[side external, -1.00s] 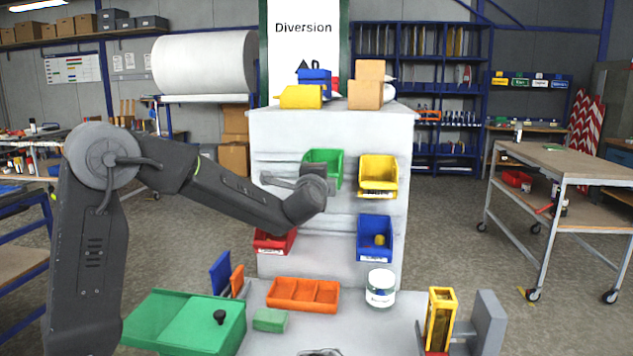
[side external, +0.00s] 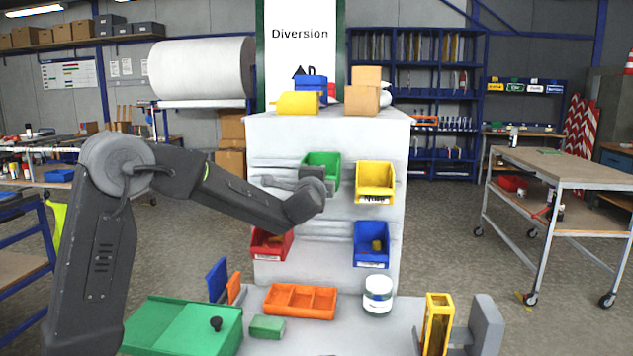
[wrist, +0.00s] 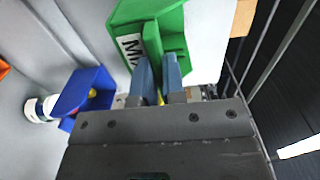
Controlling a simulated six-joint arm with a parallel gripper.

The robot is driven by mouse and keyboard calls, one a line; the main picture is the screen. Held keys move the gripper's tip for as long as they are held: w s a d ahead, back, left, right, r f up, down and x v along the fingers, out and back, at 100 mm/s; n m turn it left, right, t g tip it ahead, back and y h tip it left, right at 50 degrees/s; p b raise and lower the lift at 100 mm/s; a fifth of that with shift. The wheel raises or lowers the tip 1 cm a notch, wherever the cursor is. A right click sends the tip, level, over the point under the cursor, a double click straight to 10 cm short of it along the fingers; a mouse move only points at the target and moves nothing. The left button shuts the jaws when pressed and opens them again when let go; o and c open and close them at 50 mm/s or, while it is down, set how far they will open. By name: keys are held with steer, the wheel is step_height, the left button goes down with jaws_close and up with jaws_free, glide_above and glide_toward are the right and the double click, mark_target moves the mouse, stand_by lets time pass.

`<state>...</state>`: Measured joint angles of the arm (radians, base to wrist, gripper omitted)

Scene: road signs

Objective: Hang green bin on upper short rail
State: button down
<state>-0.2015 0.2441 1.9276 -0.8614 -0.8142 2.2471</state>
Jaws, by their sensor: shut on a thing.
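The green bin (side external: 321,168) is up against the upper part of the grey panel (side external: 330,222), left of the yellow bin. My gripper is at its front, and my wrist covers its lower left part in the side view. In the wrist view my gripper's blue fingers (wrist: 159,80) are shut on the green bin (wrist: 172,24) at its labelled front. Horizontal rails show on the panel, partly hidden behind my arm. I cannot tell whether the bin's back is seated on a rail.
The yellow bin (side external: 375,181) hangs close to the right of the green bin. The blue bin (side external: 371,243) and red bin (side external: 271,244) hang lower. Boxes (side external: 362,92) sit on top of the panel. An orange tray (side external: 300,301) and white jar (side external: 378,294) stand on the table below.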

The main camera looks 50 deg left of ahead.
steer(key=shift+f, duration=0.95)
stand_by(0.6)
steer(key=c, duration=1.1)
jaws_free()
steer(key=s+d+f+n+h, duration=0.1)
steer(key=s+d+h, duration=0.7)
steer(key=d, duration=0.4)
steer(key=s+d+f+n+h, duration=0.1)
steer(key=s+d+h, duration=0.4)
steer(key=s+d, duration=0.5)
steer(key=s+f+n+g, duration=0.2)
steer(key=s, duration=0.2)
steer(key=s+f+n+g, duration=0.2)
steer(key=s, duration=0.3)
steer(key=s+f+n+g, duration=0.2)
steer(key=s+n+g, duration=0.1)
steer(key=s, duration=0.2)
steer(key=shift+s+f, duration=0.1)
steer(key=shift+f, duration=0.2)
